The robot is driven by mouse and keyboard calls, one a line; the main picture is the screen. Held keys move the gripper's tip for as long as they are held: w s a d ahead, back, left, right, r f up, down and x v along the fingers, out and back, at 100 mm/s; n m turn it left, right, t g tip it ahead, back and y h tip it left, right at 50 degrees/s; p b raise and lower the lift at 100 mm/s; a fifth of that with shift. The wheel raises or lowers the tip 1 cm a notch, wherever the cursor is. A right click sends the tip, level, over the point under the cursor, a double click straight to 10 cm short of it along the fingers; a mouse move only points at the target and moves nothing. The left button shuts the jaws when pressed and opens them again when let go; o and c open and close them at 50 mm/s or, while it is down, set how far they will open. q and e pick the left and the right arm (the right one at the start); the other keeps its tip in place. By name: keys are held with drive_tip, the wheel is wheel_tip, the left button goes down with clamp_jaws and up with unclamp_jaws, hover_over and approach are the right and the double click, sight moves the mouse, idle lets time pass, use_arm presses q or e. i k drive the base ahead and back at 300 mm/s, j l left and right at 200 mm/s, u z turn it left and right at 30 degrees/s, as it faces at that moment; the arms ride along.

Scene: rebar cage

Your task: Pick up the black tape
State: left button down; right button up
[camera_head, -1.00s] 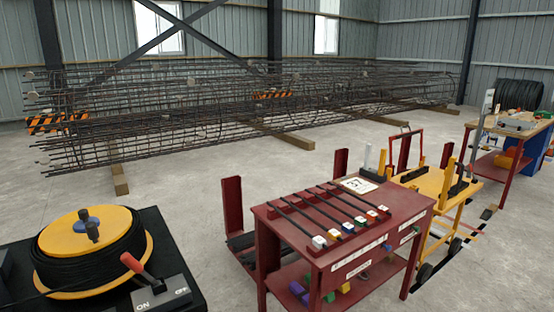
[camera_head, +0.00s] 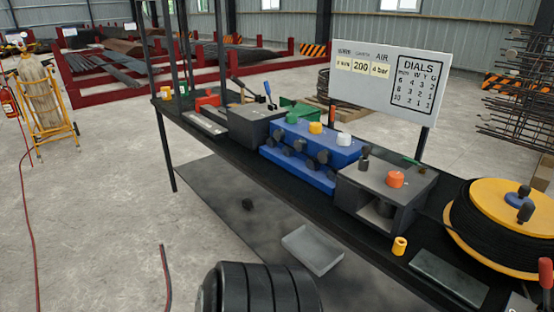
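I cannot pick out the black tape for certain. A large reel of black line with yellow flanges (camera_head: 497,228) sits at the bench's right end. A black ribbed rounded shape shows at the bottom edge; I cannot tell what it is. Neither of my grippers shows in this view.
On the bench stand a blue block with coloured knobs (camera_head: 312,150), a grey box with an orange knob (camera_head: 385,190) and a dials sign (camera_head: 390,80). A gas cylinder on a yellow cart (camera_head: 42,100) stands far left. Open floor lies left of the bench.

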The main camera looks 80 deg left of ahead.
sight(247, 203)
drive_tip(key=j+u, duration=0.1)
drive_tip(key=u, duration=3.6)
drive_tip(key=i+l+u, duration=0.1)
drive_tip(key=i+u, duration=0.2)
drive_tip(key=i, duration=2.7)
drive_tip(key=i+j+z, duration=0.1)
drive_tip(key=i, duration=1.1)
drive_tip(key=i+l, duration=0.1)
drive_tip(key=i, duration=1.05)
drive_tip(key=i+l, duration=0.1)
drive_tip(key=i, duration=1.1)
drive_tip(key=i+z, duration=0.3)
drive_tip(key=i, duration=0.25)
drive_tip(key=i+j+z, duration=0.1)
drive_tip(key=i+z, duration=0.25)
drive_tip(key=i, duration=0.2)
drive_tip(key=i+j+z, duration=0.3)
drive_tip(key=i, duration=0.25)
drive_tip(key=i+l+z, duration=0.3)
drive_tip(key=z, duration=0.15)
drive_tip(key=i+l+z, duration=0.1)
drive_tip(key=i+z, duration=0.8)
drive_tip(key=i+j+z, duration=0.15)
drive_tip(key=i+z, duration=0.25)
